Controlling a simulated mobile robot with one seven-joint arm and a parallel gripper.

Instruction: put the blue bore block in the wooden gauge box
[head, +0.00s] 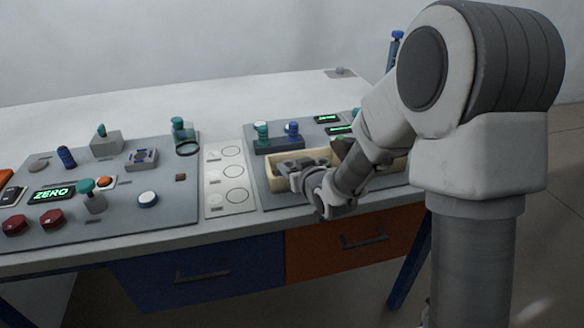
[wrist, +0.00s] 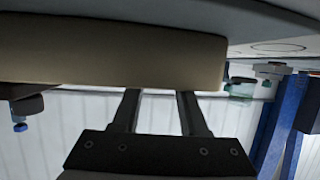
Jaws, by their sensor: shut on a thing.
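The wooden gauge box (head: 277,186) is a pale, open-topped tray on the right-hand panel. My gripper (head: 298,168) is down at this box, over its front left part. In the wrist view the box's tan wall (wrist: 110,55) crosses the picture, and the two fingers of my gripper (wrist: 158,98) pass behind it. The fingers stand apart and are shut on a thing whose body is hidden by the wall. I cannot make out a blue bore block in the jaws.
A dark rack with teal and blue knobbed pieces (head: 279,144) stands just behind the box. A white strip with circles (head: 230,178) lies to the left. The left panel holds buttons, a green ZERO display (head: 52,193) and a ring stand (head: 185,137).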

